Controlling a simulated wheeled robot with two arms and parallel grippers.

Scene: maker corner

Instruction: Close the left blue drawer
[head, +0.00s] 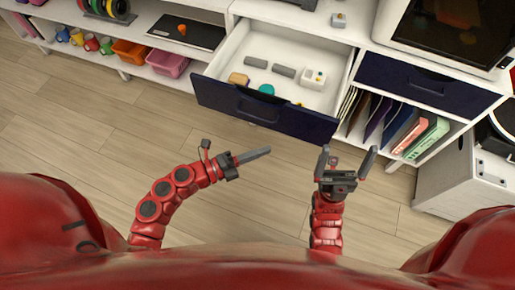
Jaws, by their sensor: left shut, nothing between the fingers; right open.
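The left blue drawer (222,100) is pulled out of the white cabinet, its dark blue front facing me with a handle (257,112) in the middle. Inside its white tray lie small grey, tan, teal, yellow and white items. My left gripper (268,151) is shut and empty, below the drawer front in the picture and apart from it. My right gripper (350,154) is open and empty, below the drawer's right corner in the picture, apart from it.
A second dark blue drawer (425,84) to the right is shut, above a shelf of upright folders (403,131). A low shelf on the left holds an orange bin (130,52), a pink bin (168,63) and mugs. The wooden floor (90,130) before the cabinet is clear.

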